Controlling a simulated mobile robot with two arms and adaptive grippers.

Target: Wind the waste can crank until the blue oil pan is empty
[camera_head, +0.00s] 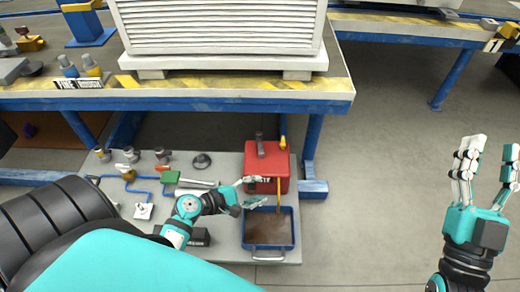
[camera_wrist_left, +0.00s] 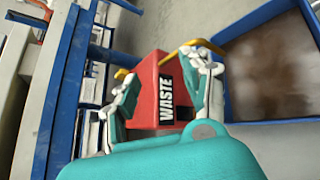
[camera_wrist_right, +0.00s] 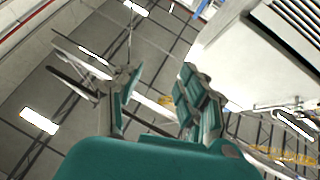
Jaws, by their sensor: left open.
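The red waste can (camera_head: 267,160) stands on a grey board below the workbench. I cannot tell which yellow part is the crank. The blue oil pan (camera_head: 285,218) lies in front of the can, with brown inside. My left gripper (camera_head: 255,191) is open in front of the can, above the pan's back edge. My right gripper (camera_head: 487,152) is open and empty, raised at far right.
The workbench edge (camera_head: 200,103) with a large white unit (camera_head: 220,25) overhangs behind the can. A blue bench leg (camera_head: 313,150) stands right of the can. Fittings and blue lines (camera_head: 145,180) cover the board's left. Floor (camera_head: 380,190) to the right is clear.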

